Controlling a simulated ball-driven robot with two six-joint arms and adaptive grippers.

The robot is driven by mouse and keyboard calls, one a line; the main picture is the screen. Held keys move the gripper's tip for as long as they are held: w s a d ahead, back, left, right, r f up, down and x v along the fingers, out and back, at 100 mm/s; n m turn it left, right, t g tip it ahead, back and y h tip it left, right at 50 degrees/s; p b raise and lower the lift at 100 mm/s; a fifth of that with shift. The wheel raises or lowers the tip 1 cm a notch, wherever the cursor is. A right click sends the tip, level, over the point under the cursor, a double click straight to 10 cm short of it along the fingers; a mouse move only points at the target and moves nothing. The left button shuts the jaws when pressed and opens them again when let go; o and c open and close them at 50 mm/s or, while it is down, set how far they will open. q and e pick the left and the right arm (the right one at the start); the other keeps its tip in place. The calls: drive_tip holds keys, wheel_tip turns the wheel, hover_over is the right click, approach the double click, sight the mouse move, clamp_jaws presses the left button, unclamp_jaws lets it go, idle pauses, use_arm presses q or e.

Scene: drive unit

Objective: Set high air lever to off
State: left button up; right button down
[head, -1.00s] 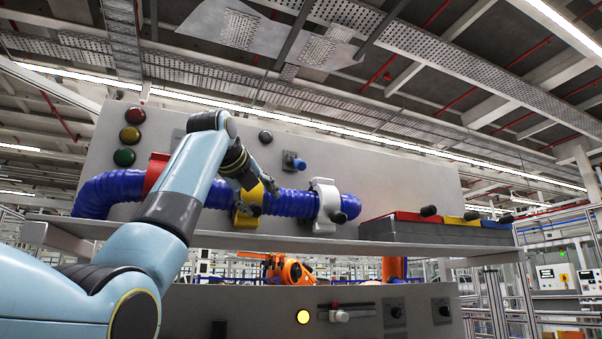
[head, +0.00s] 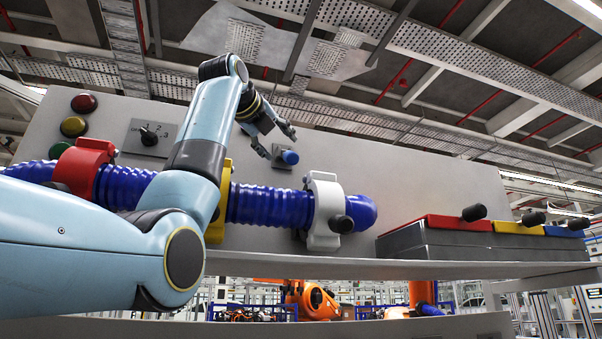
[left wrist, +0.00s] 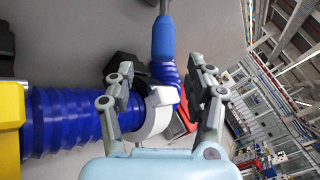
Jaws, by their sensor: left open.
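A short blue-handled lever (head: 289,157) sticks out from a small grey plate on the upright panel, above the blue ribbed hose. No label is readable on it. My left gripper (head: 278,138) is open and empty, its fingers close to this lever from above and left. Contact cannot be told. In the left wrist view, a smooth blue cylinder (left wrist: 163,38), likely the same lever's handle, lies beyond and between the open fingers (left wrist: 165,76). My right gripper is not in view.
The blue hose (head: 270,204) runs below, through red (head: 83,165), yellow (head: 219,208) and white (head: 325,207) clamps. A black rotary switch (head: 149,135) is left of my arm. A grey case (head: 450,245) with coloured lids stands right on the shelf. The panel's upper right is clear.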

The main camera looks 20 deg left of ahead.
sight(288, 153)
use_arm(q)
drive_tip(key=w+p, duration=0.1)
drive_tip(key=w, duration=0.1)
drive_tip(key=w+p, duration=0.1)
drive_tip(key=p, duration=0.1)
drive_tip(key=w+r+p, duration=0.1)
drive_tip(key=w, duration=0.1)
drive_tip(key=shift+w+d, duration=0.25)
drive_tip(key=shift+w, duration=0.05)
drive_tip(key=w+p, duration=0.2)
drive_tip(key=w, duration=0.1)
drive_tip(key=shift+w+d+f, duration=0.1)
drive_tip(key=shift+w+f, duration=0.05)
drive_tip(key=shift+w, duration=0.1)
drive_tip(key=shift+w+f, duration=0.15)
drive_tip(key=shift+w, duration=0.05)
drive_tip(key=shift+c, duration=0.9)
drive_tip(key=shift+s, duration=0.1)
drive_tip(key=c, duration=0.9)
clamp_jaws()
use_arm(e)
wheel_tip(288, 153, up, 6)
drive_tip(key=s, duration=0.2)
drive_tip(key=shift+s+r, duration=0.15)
